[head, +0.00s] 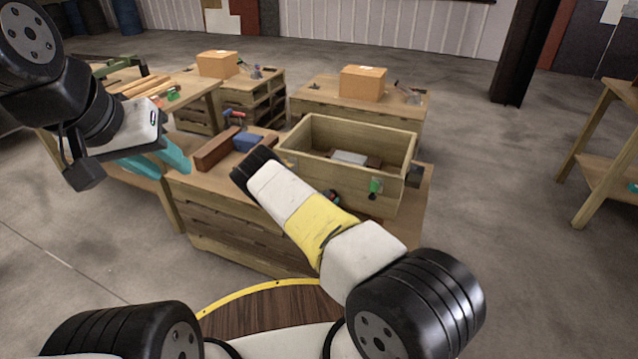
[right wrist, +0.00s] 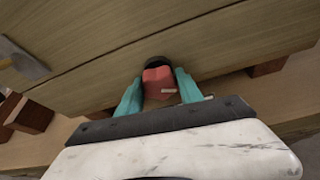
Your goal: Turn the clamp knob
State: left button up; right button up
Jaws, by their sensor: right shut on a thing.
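A red clamp knob (right wrist: 158,80) with a black part behind it sits at the face of a wooden crate (head: 330,150). My right gripper (right wrist: 158,90) is shut on this knob, one teal finger on each side, in the right wrist view. In the head view my own right arm hides most of this grip. A green-handled part (head: 375,186) shows on the crate's front, right of my arm. My left gripper (head: 165,160) hangs over the left side, away from the crate; its teal fingers are seen edge-on and their gap is unclear.
Cardboard boxes (head: 217,63) stand on tables behind. A wooden shelf (head: 610,150) is at the right. Open floor lies between.

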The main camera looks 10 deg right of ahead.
jog(key=shift+m+t+y, duration=0.4)
jog(key=shift+m+y, duration=0.1)
jog(key=shift+m, duration=0.4)
jog(key=o, duration=1.4)
jog(key=v, duration=0.8)
jog(key=shift+d, duration=0.1)
